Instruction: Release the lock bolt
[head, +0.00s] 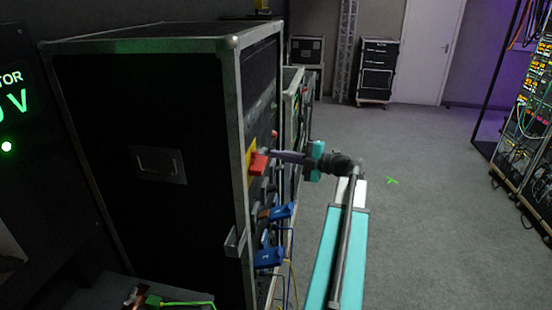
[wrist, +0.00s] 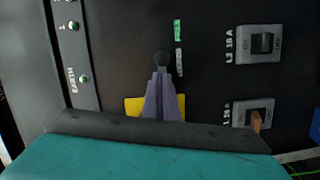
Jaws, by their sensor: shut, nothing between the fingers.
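My gripper (head: 274,154) reaches left to the open front of the black flight case (head: 130,150). Its purple-grey fingers (wrist: 161,74) are closed together with nothing between them. Just beyond the fingertips, in the wrist view, is a small dark round knob (wrist: 161,58) on the panel; it may be the lock bolt, but I cannot tell, nor whether the tips touch it. A yellow plate (wrist: 134,106) lies behind the fingers, partly hidden. In the head view a red handle (head: 258,163) sits at this yellow plate, just left of my gripper.
Breaker switches (wrist: 262,43) sit right of the fingers in the wrist view; the lower one has an orange tab (wrist: 256,121). Blue connectors (head: 269,257) with cables stick out below. The floor (head: 430,200) at right is clear.

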